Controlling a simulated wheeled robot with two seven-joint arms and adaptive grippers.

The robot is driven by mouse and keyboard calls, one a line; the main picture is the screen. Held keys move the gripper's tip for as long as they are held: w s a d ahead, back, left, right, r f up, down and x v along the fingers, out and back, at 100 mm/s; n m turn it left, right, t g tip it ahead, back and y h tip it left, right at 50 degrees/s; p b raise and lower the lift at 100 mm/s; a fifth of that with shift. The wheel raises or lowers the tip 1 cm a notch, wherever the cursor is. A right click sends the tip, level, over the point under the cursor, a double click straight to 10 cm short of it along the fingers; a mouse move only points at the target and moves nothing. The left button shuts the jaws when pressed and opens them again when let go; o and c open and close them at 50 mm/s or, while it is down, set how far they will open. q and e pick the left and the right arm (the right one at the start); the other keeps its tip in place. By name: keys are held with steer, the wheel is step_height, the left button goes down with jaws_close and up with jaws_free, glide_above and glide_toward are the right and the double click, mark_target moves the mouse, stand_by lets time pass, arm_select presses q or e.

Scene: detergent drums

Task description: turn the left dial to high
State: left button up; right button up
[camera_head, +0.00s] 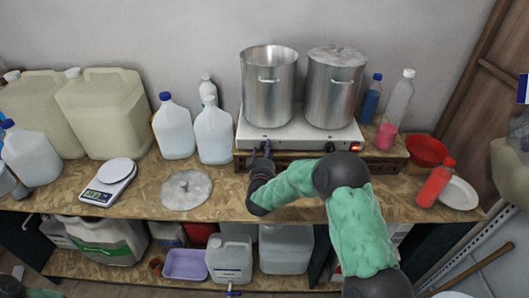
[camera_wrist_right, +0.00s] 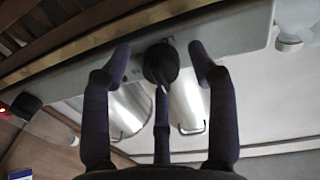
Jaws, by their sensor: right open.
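The hot plate (camera_head: 300,132) is a white two-burner unit on a low wooden riser at the back of the table. Its left dial (camera_wrist_right: 160,64) is a black knob with a pale pointer line, seen in the right wrist view. My right gripper (camera_head: 262,150) is at the front left of the hot plate and largely covers this dial in the head view. In the wrist view its dark fingers (camera_wrist_right: 162,60) are spread around the dial, with gaps at both sides. The right dial (camera_head: 330,147) is black, beside a lit red lamp. My left gripper is out of view.
An open steel pot (camera_head: 268,90) stands on the left burner and a lidded pot (camera_head: 333,90) on the right. White jugs (camera_head: 213,133) stand left of the hot plate. A loose lid (camera_head: 186,190) and a scale (camera_head: 108,183) lie on the table (camera_head: 140,205).

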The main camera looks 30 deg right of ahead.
steer(key=shift+c, duration=0.3)
steer(key=c, duration=1.1)
steer(key=shift+o, duration=0.2)
steer(key=shift+f+m+b, duration=0.1)
steer(key=shift+m+b, duration=0.3)
steer(key=shift+a+m+y+b, duration=0.1)
steer(key=shift+m+y+b, duration=0.2)
steer(key=shift+m+b, duration=2.95)
steer(key=shift+m+y+b, duration=0.3)
steer(key=shift+m+b, duration=2.75)
steer(key=shift+b, duration=0.25)
